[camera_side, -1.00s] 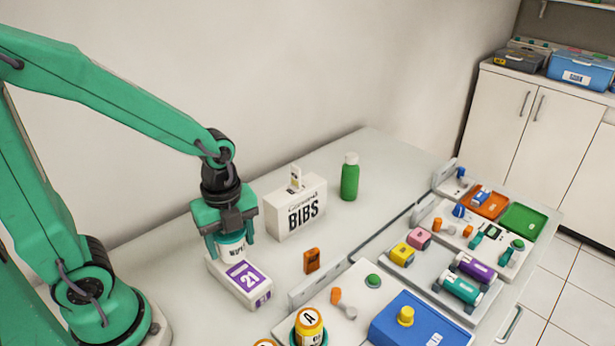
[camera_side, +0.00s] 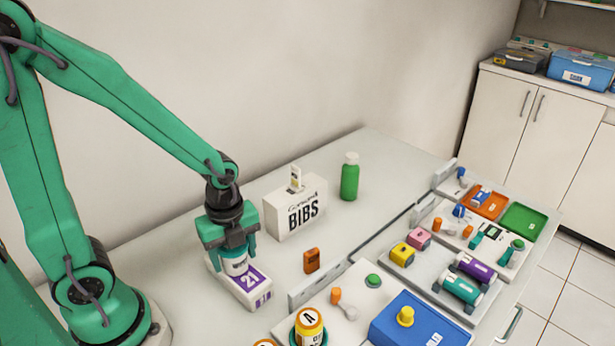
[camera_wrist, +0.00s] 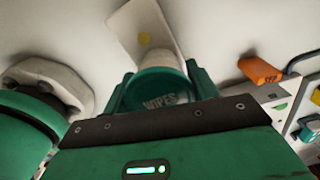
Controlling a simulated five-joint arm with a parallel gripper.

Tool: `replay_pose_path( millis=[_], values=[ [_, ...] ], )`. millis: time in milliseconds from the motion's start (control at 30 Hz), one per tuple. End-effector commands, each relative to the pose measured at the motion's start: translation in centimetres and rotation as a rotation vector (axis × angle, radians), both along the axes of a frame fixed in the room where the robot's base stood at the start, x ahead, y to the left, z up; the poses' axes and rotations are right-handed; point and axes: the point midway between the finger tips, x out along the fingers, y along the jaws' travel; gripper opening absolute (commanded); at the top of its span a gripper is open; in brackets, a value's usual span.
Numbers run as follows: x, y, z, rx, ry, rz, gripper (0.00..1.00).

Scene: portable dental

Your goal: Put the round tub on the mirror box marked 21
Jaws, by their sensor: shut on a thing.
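The round tub (camera_side: 235,264) is white with a teal band and lettering. My gripper (camera_side: 232,256) is shut on it and points down over the mirror box (camera_side: 249,285). The mirror box is white, with a purple top panel marked 21, and lies flat on the counter. The tub is over the box's back part; I cannot tell whether it touches the top. In the wrist view the tub's teal lid (camera_wrist: 160,92), with lettering, sits between the fingers, and part of the white box (camera_wrist: 140,25) shows beyond it.
A white BIBS box (camera_side: 296,208) stands just behind and right of my gripper, with a green bottle (camera_side: 349,177) beyond. A small orange block (camera_side: 311,260) stands right of the mirror box. Trays with bottles and blocks fill the right side.

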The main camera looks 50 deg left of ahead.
Motion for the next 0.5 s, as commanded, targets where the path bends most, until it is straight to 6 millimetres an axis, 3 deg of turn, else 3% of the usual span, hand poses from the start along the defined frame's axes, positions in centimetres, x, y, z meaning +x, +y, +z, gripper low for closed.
replay_pose_path(
  millis=[333,367,433,500],
  values=[
    [0.0,0.0,-0.36,0.0,0.0,0.0,0.34],
    [0.01,0.0,-0.33,0.0,0.0,0.0,0.64],
    [0.0,0.0,-0.32,0.0,0.0,0.0,0.78],
    [0.0,0.0,-0.32,0.0,0.0,0.0,0.8]
  ],
)
